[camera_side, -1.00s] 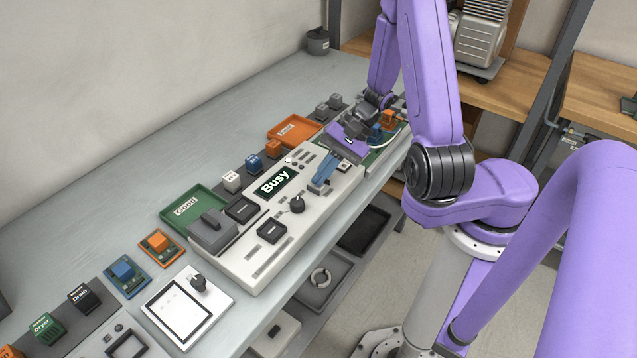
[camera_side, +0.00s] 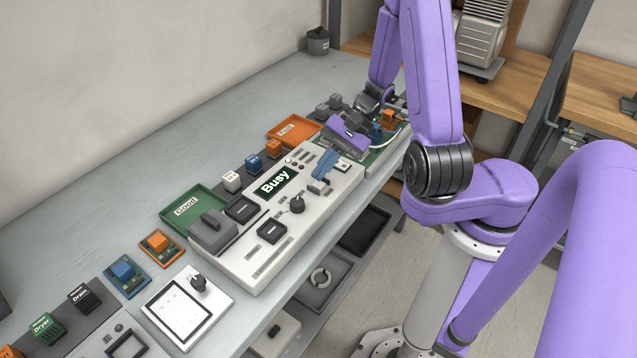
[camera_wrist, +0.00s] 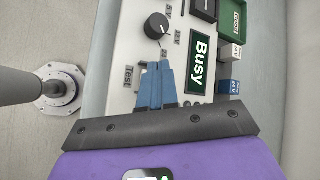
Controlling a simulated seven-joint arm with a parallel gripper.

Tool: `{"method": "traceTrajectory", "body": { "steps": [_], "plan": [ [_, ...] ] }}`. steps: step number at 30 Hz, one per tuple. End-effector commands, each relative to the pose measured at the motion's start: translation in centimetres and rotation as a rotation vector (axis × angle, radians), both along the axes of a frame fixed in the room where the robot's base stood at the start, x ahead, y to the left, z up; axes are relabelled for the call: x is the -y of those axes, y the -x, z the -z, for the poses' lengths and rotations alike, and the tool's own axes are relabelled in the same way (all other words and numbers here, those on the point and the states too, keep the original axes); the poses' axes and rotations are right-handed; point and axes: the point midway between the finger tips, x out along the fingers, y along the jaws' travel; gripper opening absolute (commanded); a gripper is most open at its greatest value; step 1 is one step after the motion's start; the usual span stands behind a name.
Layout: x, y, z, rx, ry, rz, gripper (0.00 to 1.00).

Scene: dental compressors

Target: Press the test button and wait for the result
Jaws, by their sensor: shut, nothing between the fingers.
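The tester (camera_side: 262,248) is a pale panel box on the bench with a dark display (camera_side: 275,182). The display reads "Busy" in green-white letters and also shows in the wrist view (camera_wrist: 200,62). The "Test" label (camera_wrist: 128,77) is left of my fingers in the wrist view; the button itself is not clearly seen there. My gripper (camera_side: 319,177) has blue fingers, shut and empty, just above the tester's right part. In the wrist view its fingertips (camera_wrist: 160,66) lie between the label and the display. A small grey block (camera_side: 318,187) sits just below the fingertips in the side view.
A black knob (camera_side: 297,204) stands on the tester near my fingers. Small coloured modules line the back. A white panel (camera_side: 173,318) lies at front left.

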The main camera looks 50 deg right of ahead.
Motion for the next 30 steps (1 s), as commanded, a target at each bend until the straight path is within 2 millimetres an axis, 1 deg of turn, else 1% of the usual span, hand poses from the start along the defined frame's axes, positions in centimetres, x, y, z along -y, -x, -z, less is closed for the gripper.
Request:
{"method": "traceTrajectory", "body": {
  "steps": [5,21,30],
  "plan": [
    [0.0,0.0,-0.3,0.002,0.001,0.000,0.00],
    [0.0,0.0,-4.7,0.003,0.002,0.001,0.00],
    [0.0,0.0,-5.0,0.000,0.000,-0.002,0.00]
  ]
}}
